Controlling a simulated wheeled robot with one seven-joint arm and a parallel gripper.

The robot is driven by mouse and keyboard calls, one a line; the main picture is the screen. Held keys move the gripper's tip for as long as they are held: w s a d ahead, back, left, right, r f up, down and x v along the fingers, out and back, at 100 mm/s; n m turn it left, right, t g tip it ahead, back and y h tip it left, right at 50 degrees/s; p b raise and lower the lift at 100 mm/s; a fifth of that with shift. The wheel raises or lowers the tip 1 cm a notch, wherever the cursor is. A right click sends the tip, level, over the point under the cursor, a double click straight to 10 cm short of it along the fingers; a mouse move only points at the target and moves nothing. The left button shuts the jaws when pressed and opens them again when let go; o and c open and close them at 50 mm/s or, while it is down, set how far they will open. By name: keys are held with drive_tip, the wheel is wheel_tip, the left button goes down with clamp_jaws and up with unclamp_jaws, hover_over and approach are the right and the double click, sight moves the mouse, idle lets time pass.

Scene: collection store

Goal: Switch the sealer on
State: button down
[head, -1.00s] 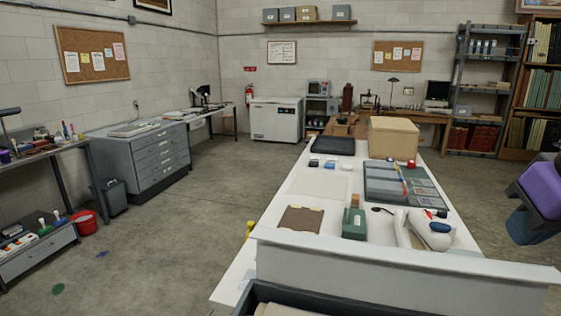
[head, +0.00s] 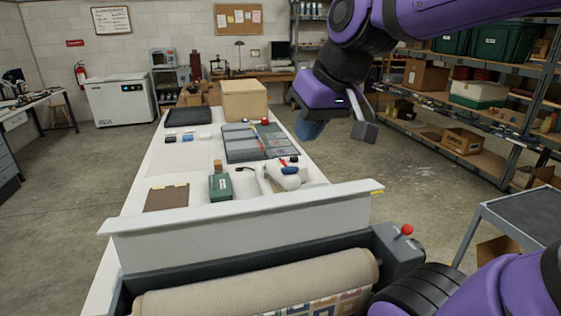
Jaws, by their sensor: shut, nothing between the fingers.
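I cannot tell for certain which thing is the sealer. A white appliance with a blue top and a small red part (head: 287,172) lies on the near right part of the long white table; a switch on it is too small to make out. A grey housing (head: 397,250) with a red-knobbed lever (head: 407,230) stands at the right end of a long roll in the foreground. My gripper (head: 312,128) hangs in the air at upper right, beyond the table's right edge, shut and empty. It is apart from both.
A raised white panel (head: 240,220) crosses the table's near end. A green box (head: 220,186), brown board (head: 167,197), green mat (head: 250,148) and cardboard box (head: 244,100) sit on the table (head: 140,185). A grey cart (head: 520,225) and shelves stand right.

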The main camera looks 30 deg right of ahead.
drive_tip(key=w+d+y, duration=0.1)
drive_tip(key=w+y, duration=0.1)
drive_tip(key=w, duration=1.3)
drive_tip(key=m+t, duration=0.5)
hover_over(284, 160)
drive_tip(key=s, duration=0.2)
wheel_tip(284, 160, down, 22)
drive_tip(key=shift+a+f+h, duration=0.25)
drive_tip(key=shift+a+h, duration=0.05)
drive_tip(key=shift+h, duration=0.1)
drive_tip(key=shift+w, duration=0.1)
drive_tip(key=shift+w+d+f, duration=0.1)
drive_tip(key=shift+w+f, duration=0.15)
drive_tip(key=shift+f, duration=1.2)
drive_tip(key=shift+w+d+f, duration=0.1)
drive_tip(key=shift+w+f, duration=0.15)
drive_tip(key=shift+f, duration=1.2)
drive_tip(key=shift+w+d+f, duration=0.1)
drive_tip(key=shift+w+f, duration=0.15)
drive_tip(key=shift+f, duration=1.2)
drive_tip(key=shift+w+f, duration=0.1)
drive_tip(key=shift+f, duration=0.7)
drive_tip(key=shift+r, duration=0.15)
